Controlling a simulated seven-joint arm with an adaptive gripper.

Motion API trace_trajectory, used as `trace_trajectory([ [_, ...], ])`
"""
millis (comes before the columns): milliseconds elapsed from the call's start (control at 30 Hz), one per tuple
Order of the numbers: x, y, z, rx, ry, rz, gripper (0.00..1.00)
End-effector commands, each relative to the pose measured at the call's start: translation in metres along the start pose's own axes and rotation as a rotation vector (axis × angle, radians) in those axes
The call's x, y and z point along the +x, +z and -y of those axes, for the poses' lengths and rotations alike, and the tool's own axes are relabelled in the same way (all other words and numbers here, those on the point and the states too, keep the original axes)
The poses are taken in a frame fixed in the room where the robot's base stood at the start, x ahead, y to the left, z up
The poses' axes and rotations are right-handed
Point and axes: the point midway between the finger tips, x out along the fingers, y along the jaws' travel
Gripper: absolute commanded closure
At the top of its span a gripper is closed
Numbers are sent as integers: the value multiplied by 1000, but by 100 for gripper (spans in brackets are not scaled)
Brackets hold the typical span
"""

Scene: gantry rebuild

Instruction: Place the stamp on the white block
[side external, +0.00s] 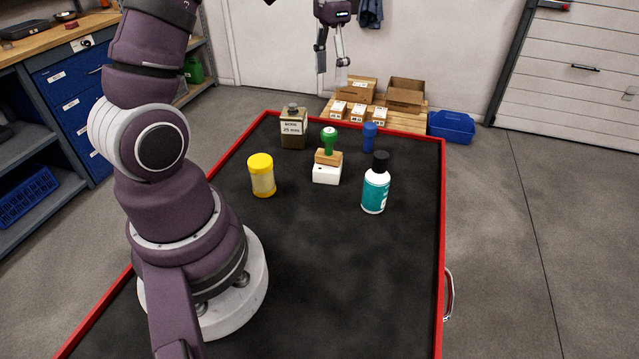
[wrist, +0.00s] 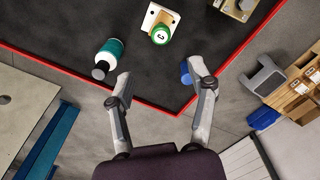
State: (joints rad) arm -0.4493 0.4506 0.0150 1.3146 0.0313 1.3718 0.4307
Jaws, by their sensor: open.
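The stamp (side external: 329,157) has a green knob handle and a wooden base. It rests upright on the white block (side external: 326,175) near the middle of the black table top. In the wrist view the stamp's green knob (wrist: 161,35) is seen from above, with the white block (wrist: 149,16) showing beside its wooden base. My gripper (side external: 332,76) is raised high beyond the far end of the table, apart from the stamp. It is open and empty, and its spread fingers also show in the wrist view (wrist: 160,82).
A yellow-lidded jar (side external: 262,175) stands left of the block, and a teal bottle with a black cap (side external: 375,188) right. A red rim (side external: 441,230) edges the table. Its front area is clear.

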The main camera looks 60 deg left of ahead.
Motion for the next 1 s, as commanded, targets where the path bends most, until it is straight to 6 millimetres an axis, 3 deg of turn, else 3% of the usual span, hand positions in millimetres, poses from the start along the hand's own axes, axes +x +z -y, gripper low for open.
trace_trajectory([
  [67, -10, 2, -11, 6, -11, -27, 44],
  [233, -37, 29, -64, 11, -45, -184, 44],
  [433, -34, 78, -114, 9, -28, -396, 44],
  [600, -21, 98, -128, 3, 0, -481, 44],
  [1000, -18, 100, -129, 1, 3, -488, 44],
])
